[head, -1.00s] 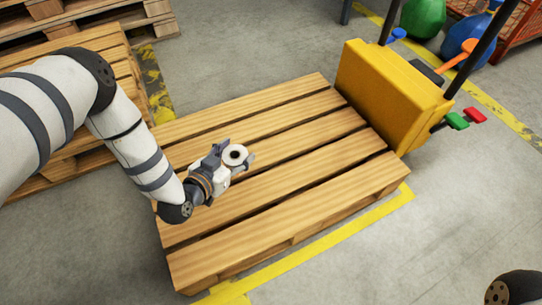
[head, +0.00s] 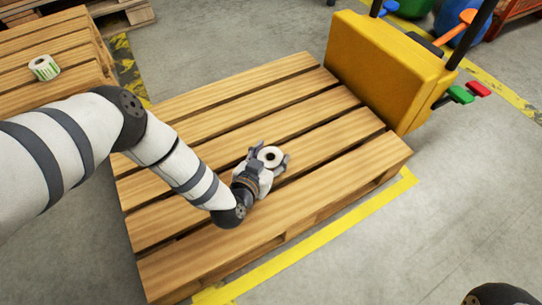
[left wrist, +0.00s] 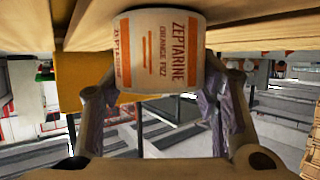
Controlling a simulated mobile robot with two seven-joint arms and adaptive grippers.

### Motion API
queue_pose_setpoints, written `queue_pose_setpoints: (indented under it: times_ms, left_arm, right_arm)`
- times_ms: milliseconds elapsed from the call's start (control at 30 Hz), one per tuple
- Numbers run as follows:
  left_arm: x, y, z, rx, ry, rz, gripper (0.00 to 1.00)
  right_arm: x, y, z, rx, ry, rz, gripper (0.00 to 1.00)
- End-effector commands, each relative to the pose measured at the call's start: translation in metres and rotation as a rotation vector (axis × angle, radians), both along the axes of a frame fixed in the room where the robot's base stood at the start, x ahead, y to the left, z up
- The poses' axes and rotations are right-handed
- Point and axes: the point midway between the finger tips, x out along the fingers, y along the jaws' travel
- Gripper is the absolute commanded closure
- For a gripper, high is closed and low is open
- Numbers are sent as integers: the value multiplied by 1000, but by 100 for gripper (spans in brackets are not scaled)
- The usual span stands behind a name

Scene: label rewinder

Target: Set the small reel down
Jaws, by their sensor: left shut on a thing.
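The small reel (head: 271,156) is white with a dark core hole, seen from above in the head view. In the left wrist view the reel (left wrist: 160,50) shows an orange-and-white label reading "ZEPTARINE ORANGE FIZZ". My left gripper (head: 270,160) is shut on it, one finger on each side, over the middle slats of the wooden pallet (head: 190,105). The reel is upright, its hole facing up. Whether its underside touches the slats is hidden. My right gripper is out of view.
A second reel (head: 44,67) with a green label stands on another pallet (head: 75,35) at the upper left. A yellow pallet truck (head: 385,65) stands at the near pallet's far right end. Slats around the held reel are bare, with dark gaps between them.

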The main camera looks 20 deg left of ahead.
Motion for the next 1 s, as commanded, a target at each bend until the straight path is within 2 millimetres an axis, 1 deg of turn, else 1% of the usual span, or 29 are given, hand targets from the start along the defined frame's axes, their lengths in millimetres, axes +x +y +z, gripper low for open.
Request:
queue_pose_setpoints:
  times_ms: [133,167,200,233,500,567,600,667,800,900,1000]
  left_arm:
    - [0,0,-3,0,-1,0,77]
    - [0,0,-2,0,0,0,38]
    - [0,0,-2,0,0,0,29]
    - [0,0,-2,0,0,0,25]
    - [0,0,-2,0,0,0,25]
    - [0,0,1,0,-1,0,25]
    - [-4,0,4,0,1,-1,25]
    - [-14,0,10,-1,1,-2,25]
    - [-50,1,30,0,-2,-2,25]
    - [-74,2,39,0,-2,-2,25]
    - [-94,3,45,0,-3,-2,25]
  right_arm:
    - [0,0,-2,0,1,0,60]
    - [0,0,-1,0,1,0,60]
    - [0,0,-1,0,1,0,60]
    - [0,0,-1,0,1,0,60]
    - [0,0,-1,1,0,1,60]
    - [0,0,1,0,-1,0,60]
    - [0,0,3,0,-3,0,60]
    - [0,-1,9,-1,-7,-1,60]
    - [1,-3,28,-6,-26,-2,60]
    - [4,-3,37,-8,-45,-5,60]
    - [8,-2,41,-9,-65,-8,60]
